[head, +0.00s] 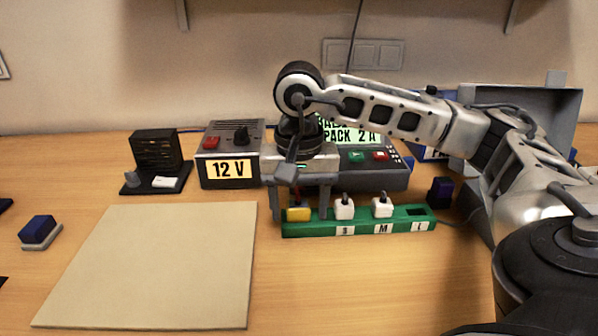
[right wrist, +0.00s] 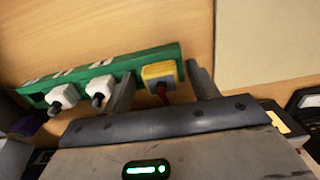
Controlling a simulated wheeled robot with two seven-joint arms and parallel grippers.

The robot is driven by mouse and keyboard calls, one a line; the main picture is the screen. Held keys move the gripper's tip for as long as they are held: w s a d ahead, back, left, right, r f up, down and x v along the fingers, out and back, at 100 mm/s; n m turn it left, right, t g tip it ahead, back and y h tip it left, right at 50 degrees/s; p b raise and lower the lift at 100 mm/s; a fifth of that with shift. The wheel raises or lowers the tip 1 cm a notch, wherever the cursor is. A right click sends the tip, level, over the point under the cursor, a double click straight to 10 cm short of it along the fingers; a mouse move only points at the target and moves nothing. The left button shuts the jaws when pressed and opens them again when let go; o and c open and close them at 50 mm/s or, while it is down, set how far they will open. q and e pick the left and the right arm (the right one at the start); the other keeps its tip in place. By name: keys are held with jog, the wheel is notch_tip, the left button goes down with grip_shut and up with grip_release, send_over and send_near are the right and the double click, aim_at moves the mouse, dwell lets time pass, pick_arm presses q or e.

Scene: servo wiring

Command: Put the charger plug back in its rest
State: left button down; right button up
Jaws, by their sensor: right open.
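A yellow plug (head: 298,214) sits upright at the left end of a green strip (head: 300,229). It also shows in the right wrist view (right wrist: 160,72), with a red part on its top. My right gripper (head: 300,212) is open above the strip, with one finger on each side of the yellow plug. In the right wrist view the fingers (right wrist: 162,88) stand apart from it. Two white plugs (head: 344,208) (head: 382,207) stand further right in the strip, and a dark empty slot (head: 416,212) is at its right end. I cannot tell which item is the rest. My left gripper is not in view.
A 12 V box (head: 228,168) and a grey power pack (head: 375,178) stand behind the strip. A dark purple block (head: 440,192) is just right of it. A beige mat (head: 160,270) lies bare at front left; a blue block (head: 38,230) is left of it.

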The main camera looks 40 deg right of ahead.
aim_at(299, 205)
jog(key=shift+r, duration=0.85)
pick_arm(q)
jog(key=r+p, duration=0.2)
jog(key=p, duration=0.1)
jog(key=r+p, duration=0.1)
jog(key=p, duration=0.1)
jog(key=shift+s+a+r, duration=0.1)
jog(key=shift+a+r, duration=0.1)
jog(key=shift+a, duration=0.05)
pick_arm(e)
notch_tip(299, 205, up, 14)
jog(key=shift+r, duration=0.15)
